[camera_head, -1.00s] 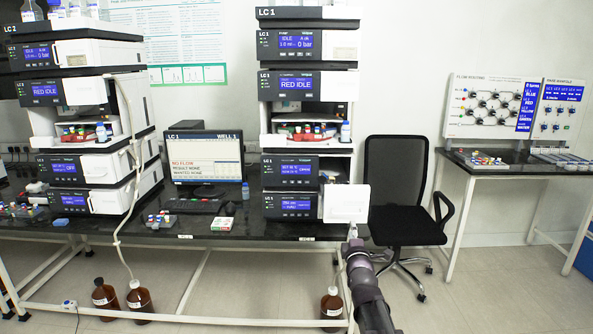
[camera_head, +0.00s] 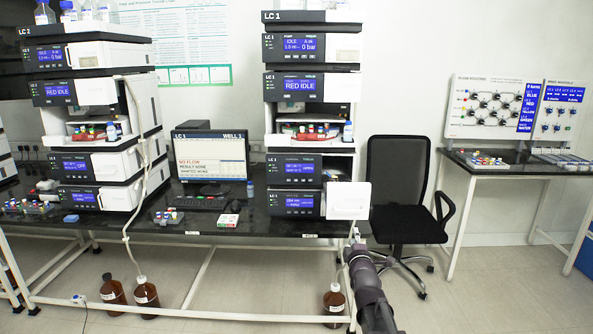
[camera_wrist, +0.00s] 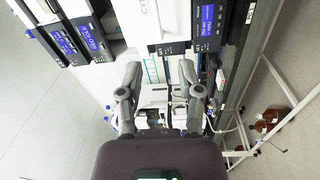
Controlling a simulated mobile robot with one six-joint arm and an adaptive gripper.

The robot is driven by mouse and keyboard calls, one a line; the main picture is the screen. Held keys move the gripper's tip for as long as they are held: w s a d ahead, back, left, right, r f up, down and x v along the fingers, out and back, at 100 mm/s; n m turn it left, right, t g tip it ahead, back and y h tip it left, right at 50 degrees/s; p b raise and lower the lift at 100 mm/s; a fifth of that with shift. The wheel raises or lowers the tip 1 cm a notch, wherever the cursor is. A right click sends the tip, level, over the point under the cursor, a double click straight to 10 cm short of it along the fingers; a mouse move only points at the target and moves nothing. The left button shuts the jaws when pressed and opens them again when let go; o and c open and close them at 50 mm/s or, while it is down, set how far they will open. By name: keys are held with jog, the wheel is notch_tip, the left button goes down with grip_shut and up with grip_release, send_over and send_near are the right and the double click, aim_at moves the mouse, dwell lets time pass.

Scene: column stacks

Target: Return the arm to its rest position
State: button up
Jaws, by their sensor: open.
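My gripper (camera_wrist: 160,82) shows in the wrist view with its two dark fingers spread apart and nothing between them. The wrist view is turned on its side, with the instrument stacks and bench beyond the fingers. In the head view my arm (camera_head: 370,295) reaches up from the lower right towards the front of the LC 1 stack (camera_head: 312,80). Its far end lies low in front of a white panel (camera_head: 348,200) at the base of that stack. The fingers cannot be made out in the head view.
The dark bench (camera_head: 240,227) carries the LC 2 stack (camera_head: 100,120), a monitor (camera_head: 210,155) and small vial racks. Brown bottles (camera_head: 146,298) stand on the floor below. A black chair (camera_head: 403,200) stands right of my arm. Open floor lies farther right, before a side table (camera_head: 510,165).

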jog(key=s+a+f+m+g+p, duration=0.1)
jog(key=s+f+m+g+p, duration=0.4)
jog(key=s+f+m+g, duration=0.4)
jog(key=s+f+m+g+p, duration=0.1)
jog(key=s+m+g+p, duration=0.3)
jog(key=s, duration=1.3)
jog(key=m+g, duration=0.3)
jog(key=g, duration=0.2)
jog(key=shift+s+m+g, duration=0.3)
jog(key=shift+g, duration=0.1)
dwell(1.2)
